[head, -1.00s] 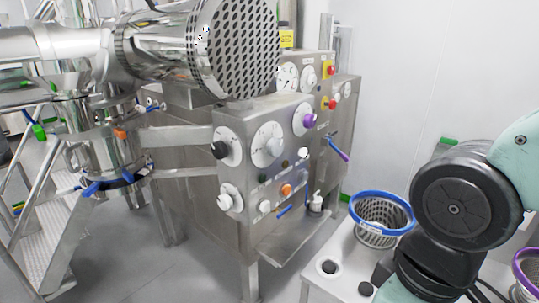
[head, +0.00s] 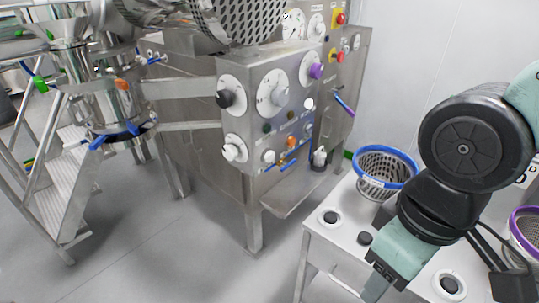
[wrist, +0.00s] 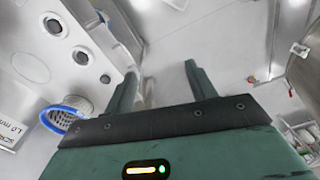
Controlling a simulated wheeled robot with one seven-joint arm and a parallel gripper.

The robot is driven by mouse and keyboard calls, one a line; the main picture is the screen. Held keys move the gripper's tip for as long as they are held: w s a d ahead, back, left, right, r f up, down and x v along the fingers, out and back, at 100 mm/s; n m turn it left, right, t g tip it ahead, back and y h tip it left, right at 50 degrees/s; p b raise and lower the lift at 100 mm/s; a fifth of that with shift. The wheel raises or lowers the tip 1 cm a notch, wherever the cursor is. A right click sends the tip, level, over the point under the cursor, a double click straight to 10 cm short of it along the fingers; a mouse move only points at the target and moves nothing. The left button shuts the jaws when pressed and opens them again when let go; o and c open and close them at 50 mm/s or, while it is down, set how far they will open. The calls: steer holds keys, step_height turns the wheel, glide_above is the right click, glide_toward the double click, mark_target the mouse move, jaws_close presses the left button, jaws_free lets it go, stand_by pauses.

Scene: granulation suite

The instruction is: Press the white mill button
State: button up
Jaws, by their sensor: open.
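The steel mill cabinet (head: 195,120) stands left of centre in the head view, with dials, knobs and buttons on its front panel. A small white round button (head: 268,156) sits low on the panel, and another small white control (head: 309,104) sits higher at the right. A larger white knob (head: 234,148) is on a dial at the lower left. I cannot tell from labels which one is the mill button. My gripper (wrist: 160,72) is open and empty in the wrist view, apart from the panel, with its fingers over bare floor.
A white stand (head: 328,238) at the right holds a blue-rimmed basket (head: 386,151); a purple-rimmed basket (head: 525,232) is at the right edge. Purple (head: 317,71), black (head: 224,98) and orange (head: 292,142) controls share the panel. Steel steps (head: 60,190) stand left. Floor before the mill is clear.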

steer(key=shift+c, duration=0.4)
jaws_close()
stand_by(1.4)
